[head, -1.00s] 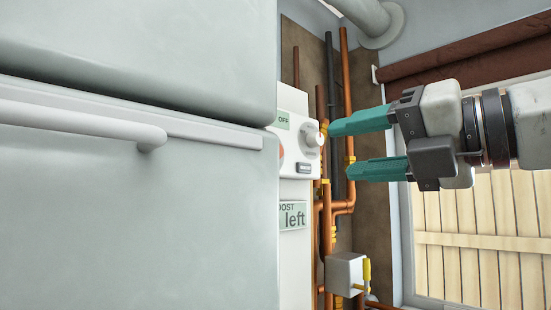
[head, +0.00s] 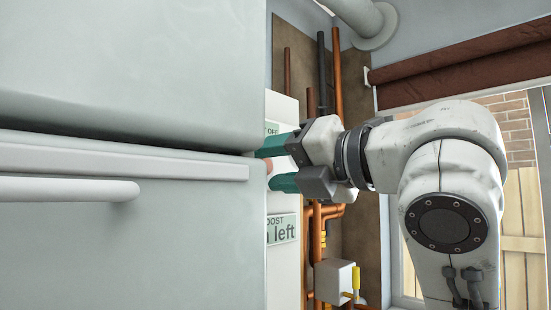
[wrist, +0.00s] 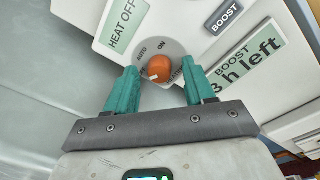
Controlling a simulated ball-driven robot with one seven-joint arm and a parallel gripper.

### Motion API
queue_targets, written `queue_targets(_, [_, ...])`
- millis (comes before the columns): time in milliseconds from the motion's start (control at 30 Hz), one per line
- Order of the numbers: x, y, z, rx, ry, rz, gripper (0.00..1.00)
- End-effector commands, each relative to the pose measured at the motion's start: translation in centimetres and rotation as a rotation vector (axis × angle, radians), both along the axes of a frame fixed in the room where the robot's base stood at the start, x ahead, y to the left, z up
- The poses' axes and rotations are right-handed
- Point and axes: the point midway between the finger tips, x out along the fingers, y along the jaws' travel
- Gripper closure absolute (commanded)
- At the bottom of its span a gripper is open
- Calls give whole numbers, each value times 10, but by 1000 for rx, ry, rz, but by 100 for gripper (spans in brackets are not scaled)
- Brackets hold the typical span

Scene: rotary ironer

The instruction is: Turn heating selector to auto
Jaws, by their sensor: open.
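The heating selector is an orange knob (wrist: 159,69) on a round grey dial of a white control panel (wrist: 88,18). AUTO and ON are printed above it in the wrist view; other lettering at its right is partly hidden by a finger. A small pale mark shows on the knob, but its pointing is too small to read. My gripper (wrist: 159,66) is open, with one green finger on each side of the knob; contact is unclear.
Displays read "HEAT OFF" (wrist: 123,24) and BOOST with "h left" (wrist: 246,62). A BOOST button (wrist: 226,16) sits above the latter. The grey appliance (head: 120,240) closes off the left. Copper pipes (head: 317,235) and a white box (head: 335,278) are behind.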

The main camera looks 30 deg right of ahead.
Motion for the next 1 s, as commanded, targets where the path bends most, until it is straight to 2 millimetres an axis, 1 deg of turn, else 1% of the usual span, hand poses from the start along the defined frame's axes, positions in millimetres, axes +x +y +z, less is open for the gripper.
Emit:
queue_targets(267, [2, 1, 0, 1, 1, 1, 46])
queue_targets(833, [1, 1, -1, 1, 1, 1, 100])
queue_targets(1000, [1, 0, -1, 5, 3, 1, 100])
